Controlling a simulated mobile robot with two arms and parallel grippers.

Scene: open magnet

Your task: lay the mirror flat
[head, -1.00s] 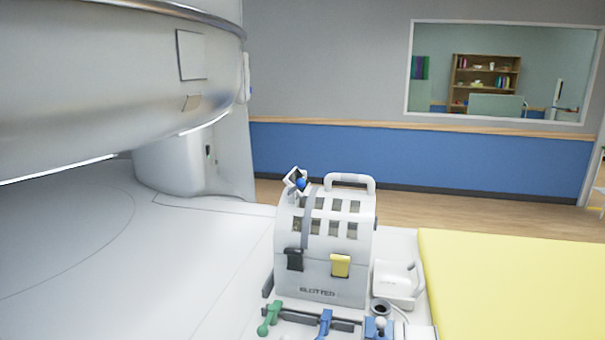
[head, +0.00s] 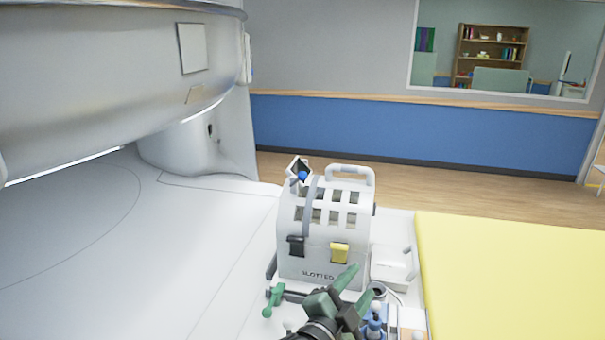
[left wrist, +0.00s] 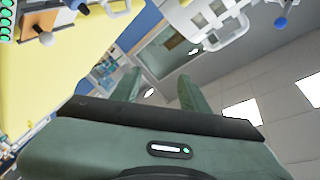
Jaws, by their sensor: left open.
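The mirror (head: 299,168) is a small dark square in a white frame with a blue knob. It stands tilted up at the top left of the white slotted coil housing (head: 325,262) in the head view. My left gripper (head: 358,281) has green fingers and is in front of the housing's lower right, below and right of the mirror, apart from it. In the left wrist view its fingers (left wrist: 160,88) are spread with nothing between them. A blue ball (left wrist: 280,23) shows at the upper right there; I cannot tell for certain whether it is the mirror's knob.
A handle (head: 350,172) arches over the housing, right of the mirror. A green lever (head: 272,300) and blue parts lie low in front. A yellow pad (head: 510,275) lies to the right. The scanner bore (head: 100,80) overhangs the left; the white surface below it is clear.

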